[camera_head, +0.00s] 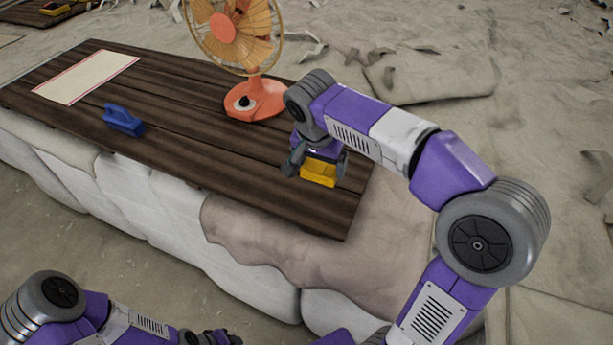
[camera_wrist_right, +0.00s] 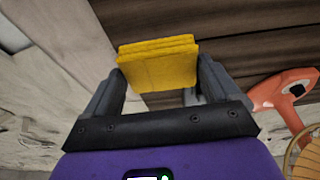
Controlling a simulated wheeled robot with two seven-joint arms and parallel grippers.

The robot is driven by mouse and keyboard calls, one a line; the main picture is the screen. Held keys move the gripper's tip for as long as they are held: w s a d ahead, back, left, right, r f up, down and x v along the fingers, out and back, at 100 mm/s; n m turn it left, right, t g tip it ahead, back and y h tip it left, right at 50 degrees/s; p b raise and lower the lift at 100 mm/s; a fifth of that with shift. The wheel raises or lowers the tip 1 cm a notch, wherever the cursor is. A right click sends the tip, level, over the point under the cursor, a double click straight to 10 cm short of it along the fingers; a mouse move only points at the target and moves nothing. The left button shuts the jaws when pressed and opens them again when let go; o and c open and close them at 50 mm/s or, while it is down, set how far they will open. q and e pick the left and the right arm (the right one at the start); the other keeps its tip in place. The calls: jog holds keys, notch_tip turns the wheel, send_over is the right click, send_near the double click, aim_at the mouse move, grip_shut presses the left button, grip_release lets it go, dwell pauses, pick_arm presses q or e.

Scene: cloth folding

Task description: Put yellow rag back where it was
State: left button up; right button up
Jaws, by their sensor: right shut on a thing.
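The yellow rag (camera_head: 318,174) is folded into a thick, layered block. It is between the fingers of my right gripper (camera_head: 314,165), over the right end of the wooden table. In the right wrist view the rag (camera_wrist_right: 158,64) sits between the fingertips of the right gripper (camera_wrist_right: 158,80), which is shut on it. I cannot tell whether the rag touches the boards. My left gripper (camera_head: 210,338) is at the bottom edge of the head view, partly cut off, and its fingers do not show clearly.
The dark plank table (camera_head: 190,140) rests on pale stone blocks. An orange fan (camera_head: 258,98) stands at the back, near my right arm. Boards between brush and rag are clear.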

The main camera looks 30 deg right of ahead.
aim_at(322, 182)
jog(key=f, duration=0.2)
jog(key=s+f+b, duration=0.1)
jog(key=f, duration=0.2)
jog(key=shift+s+f, duration=0.15)
jog(key=shift+f, duration=0.3)
notch_tip(322, 182, down, 4)
jog(key=shift+r, duration=0.15)
jog(key=o, duration=0.7)
jog(key=shift+w, duration=0.2)
jog(key=shift+c, duration=0.2)
pick_arm(q)
jog(key=shift+s+f, duration=0.35)
jog(key=shift+f, duration=0.35)
pick_arm(e)
jog(key=shift+r, duration=0.15)
pick_arm(q)
jog(key=shift+r+p, duration=0.65)
jog(key=shift+r, duration=0.25)
pick_arm(e)
jog(key=v, duration=1.1)
jog(key=shift+a+r, duration=0.15)
jog(key=shift+r, duration=0.25)
jog(key=shift+s, duration=0.1)
